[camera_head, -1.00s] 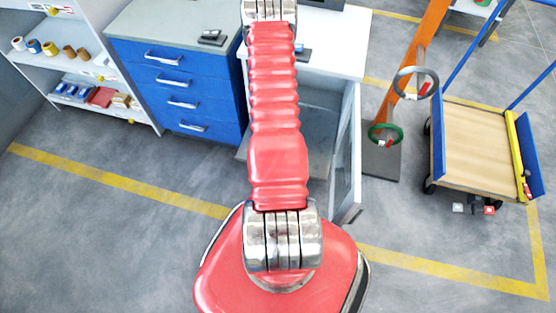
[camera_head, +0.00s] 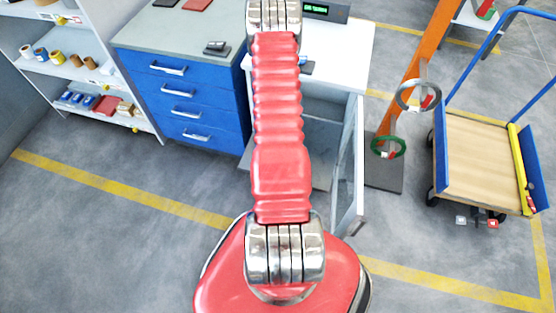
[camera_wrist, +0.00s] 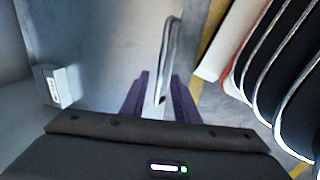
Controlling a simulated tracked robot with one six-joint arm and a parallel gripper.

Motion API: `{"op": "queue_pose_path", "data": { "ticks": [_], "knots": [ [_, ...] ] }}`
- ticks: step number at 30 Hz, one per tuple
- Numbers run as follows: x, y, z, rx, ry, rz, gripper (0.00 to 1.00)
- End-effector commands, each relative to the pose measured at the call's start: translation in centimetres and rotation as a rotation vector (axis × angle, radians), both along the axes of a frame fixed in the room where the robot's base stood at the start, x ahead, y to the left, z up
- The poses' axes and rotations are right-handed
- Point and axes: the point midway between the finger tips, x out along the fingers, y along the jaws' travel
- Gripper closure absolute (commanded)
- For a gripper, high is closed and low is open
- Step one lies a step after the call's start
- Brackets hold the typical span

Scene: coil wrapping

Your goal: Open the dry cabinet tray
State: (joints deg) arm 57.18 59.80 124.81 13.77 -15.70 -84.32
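In the head view, a white cabinet (camera_head: 345,45) stands behind my arm, with its grey door (camera_head: 350,160) swung open toward me. A grey panel (camera_head: 318,140) shows low inside it, partly hidden by my arm. In the wrist view, a curved metal handle (camera_wrist: 168,55) stands out from a smooth grey panel (camera_wrist: 110,50). I cannot tell if this panel is the tray or the door. My gripper (camera_wrist: 161,105) shows two dark purple fingers, apart, with the handle's near end in the gap between them. Contact is not clear. My arm hides the gripper in the head view.
A blue drawer cabinet (camera_head: 185,95) stands left of the white one, beside a shelf (camera_head: 75,80) of spools. An orange post (camera_head: 400,95) with hanging coils and a cart (camera_head: 480,160) stand right. A small pale box (camera_wrist: 58,86) shows in the wrist view.

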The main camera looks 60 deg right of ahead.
Motion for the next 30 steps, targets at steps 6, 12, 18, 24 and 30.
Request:
{"op": "queue_pose_path", "data": {
  "ticks": [6, 12, 18, 24, 30],
  "knots": [
    [-0.1, 0.4, 2.3, -0.002, -0.001, 0.002, 0.72],
    [-0.2, 0.9, 4.4, -0.001, -0.001, 0.001, 0.72],
    [-0.2, 1.2, 6.4, -0.002, -0.001, 0.001, 0.72],
    [-0.3, 1.6, 8.4, -0.002, 0.0, 0.001, 0.72],
    [-0.4, 2.0, 10.4, -0.001, 0.0, 0.0, 0.72]
  ]
}}
